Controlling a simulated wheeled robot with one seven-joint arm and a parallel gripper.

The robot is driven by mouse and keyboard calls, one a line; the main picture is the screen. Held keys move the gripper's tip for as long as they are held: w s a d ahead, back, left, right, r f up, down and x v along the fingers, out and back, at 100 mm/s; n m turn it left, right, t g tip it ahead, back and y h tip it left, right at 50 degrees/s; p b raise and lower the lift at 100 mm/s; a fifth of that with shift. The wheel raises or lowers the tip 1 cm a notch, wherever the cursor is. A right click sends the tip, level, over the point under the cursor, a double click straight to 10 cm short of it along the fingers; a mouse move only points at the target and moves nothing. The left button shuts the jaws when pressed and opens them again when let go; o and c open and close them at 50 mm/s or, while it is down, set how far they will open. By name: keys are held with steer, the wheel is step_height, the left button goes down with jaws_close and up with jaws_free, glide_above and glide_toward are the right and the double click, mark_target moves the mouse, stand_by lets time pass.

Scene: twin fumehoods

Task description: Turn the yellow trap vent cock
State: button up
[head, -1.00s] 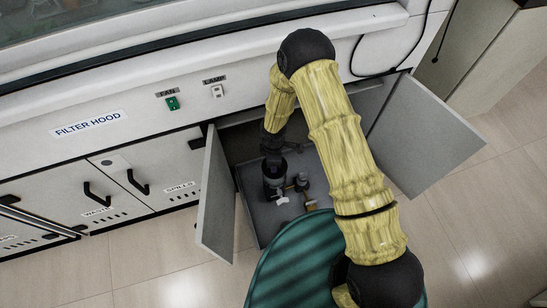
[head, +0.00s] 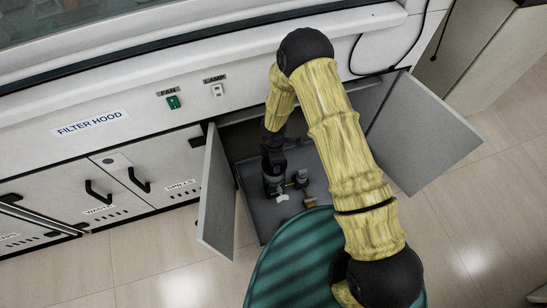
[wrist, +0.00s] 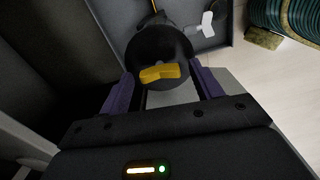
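The yellow trap vent cock (wrist: 158,73) is a short, slightly bent handle on top of a dark round body (wrist: 155,45), seen in the wrist view. My gripper (wrist: 163,76) is open, its two purple fingers on either side of the yellow handle. A gap shows between each finger and the handle; contact is not visible. In the head view my gripper (head: 273,160) reaches down into the open cabinet over the dark trap body (head: 273,186), and the yellow handle is hidden there.
A white lever (head: 282,197) and small brass fittings (head: 309,202) sit close by on the grey cabinet floor (head: 256,215). Open doors flank the cabinet, left (head: 217,190) and right (head: 425,135). A green ribbed object (head: 290,265) is in front.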

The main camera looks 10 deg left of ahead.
steer(key=shift+r, duration=0.1)
step_height(320, 180, up, 17)
steer(key=p, duration=0.4)
stand_by(0.4)
steer(key=shift+r, duration=0.1)
